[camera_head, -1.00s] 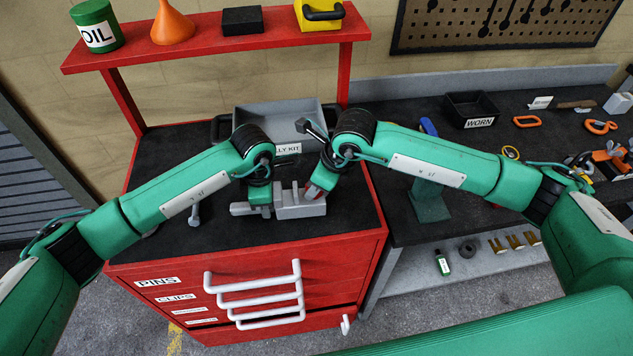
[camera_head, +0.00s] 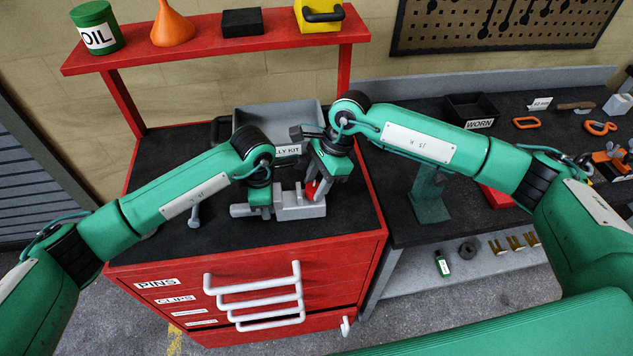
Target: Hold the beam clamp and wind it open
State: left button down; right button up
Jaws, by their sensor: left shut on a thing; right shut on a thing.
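The grey beam clamp (camera_head: 298,212) lies on the black top of the red cabinet, in the middle of the head view. My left gripper (camera_head: 262,210) is shut on the clamp's left part; its fingers hide some of it. My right gripper (camera_head: 314,184) comes down over the clamp's right part. It is shut on a red part (camera_head: 311,189) at the clamp, which looks like its handle. The fingertips and the width of the clamp's opening are too small and covered to make out.
A grey tray (camera_head: 250,122) with a kit label stands behind the clamp. The red shelf (camera_head: 220,52) spans above the back. A dark workbench (camera_head: 455,170) adjoins on the right.

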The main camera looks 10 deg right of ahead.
jog(key=shift+w+n+g, duration=0.15)
jog(key=shift+n+g, duration=0.25)
jog(key=shift+n, duration=0.7)
jog(key=o, duration=1)
jog(key=shift+s+m+t, duration=0.2)
jog(key=shift+m+t, duration=0.1)
jog(key=shift+m, duration=0.6)
jog(key=m+t, duration=0.1)
jog(key=m, duration=0.3)
jog(key=shift+s+t, duration=0.1)
jog(key=shift+t, duration=0.3)
pick_arm(q)
jog(key=shift+r, duration=0.1)
pick_arm(e)
jog(key=m+t, duration=0.1)
jog(key=m, duration=0.2)
jog(key=m+t, duration=0.1)
jog(key=m, duration=0.2)
jog(key=shift+s, duration=0.15)
jog(key=v, duration=1.2)
jog(key=shift+a, duration=0.3)
